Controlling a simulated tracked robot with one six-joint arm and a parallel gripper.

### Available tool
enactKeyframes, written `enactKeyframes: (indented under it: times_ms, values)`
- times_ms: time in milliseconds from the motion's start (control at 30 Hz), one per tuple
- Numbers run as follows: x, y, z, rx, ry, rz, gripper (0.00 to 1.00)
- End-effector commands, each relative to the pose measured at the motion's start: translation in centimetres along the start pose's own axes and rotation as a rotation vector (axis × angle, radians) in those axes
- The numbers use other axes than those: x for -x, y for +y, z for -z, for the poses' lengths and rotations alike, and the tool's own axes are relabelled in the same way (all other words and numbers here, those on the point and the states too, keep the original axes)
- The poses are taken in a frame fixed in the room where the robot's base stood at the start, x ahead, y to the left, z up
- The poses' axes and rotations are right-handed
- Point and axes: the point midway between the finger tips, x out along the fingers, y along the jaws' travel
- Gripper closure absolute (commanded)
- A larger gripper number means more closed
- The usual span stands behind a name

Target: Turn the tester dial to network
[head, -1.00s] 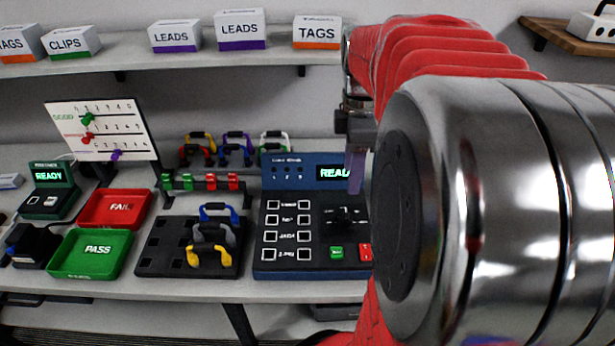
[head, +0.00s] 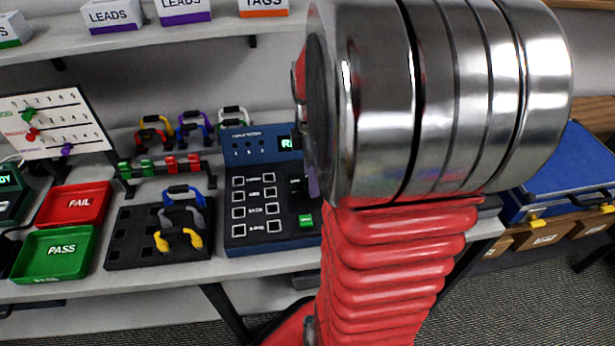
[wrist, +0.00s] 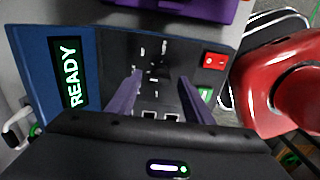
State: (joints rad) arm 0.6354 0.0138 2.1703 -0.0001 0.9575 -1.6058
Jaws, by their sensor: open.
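The cable tester (head: 229,225) is a blue box with a black panel, left of my arm in the head view. Its screen (wrist: 70,76) reads READY in the wrist view. The black dial (wrist: 155,62) is on the panel with small white marks around it. My gripper (wrist: 161,82) is open, its two purple fingers on either side of the dial area; I cannot tell whether they touch the dial. In the head view a purple fingertip (head: 313,182) shows by the tester's right side, and my arm hides most of the dial. Which mark the dial points to is unclear.
A red button (wrist: 214,61) lies beside the dial and a green button (head: 305,220) shows on the panel. Left of the tester are a black cable block (head: 125,250), a red FAIL tray (head: 52,218) and a green PASS tray (head: 28,264). A blue case (head: 570,165) is at right.

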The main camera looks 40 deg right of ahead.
Motion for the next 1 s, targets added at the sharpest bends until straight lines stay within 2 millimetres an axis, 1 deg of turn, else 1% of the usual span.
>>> enactKeyframes:
  times_ms: [33,100,200,500,1000]
  values:
    - [-0.6,0.0,0.0,0.0,0.0,0.003,0.54]
    - [-1.2,-0.1,0.0,0.0,0.0,0.002,0.54]
    - [-1.7,-0.1,0.0,0.001,0.0,0.001,0.54]
    - [-1.8,0.0,0.1,0.001,0.0,0.0,0.54]
    - [-1.7,0.0,0.1,0.002,0.0,-0.001,0.9]
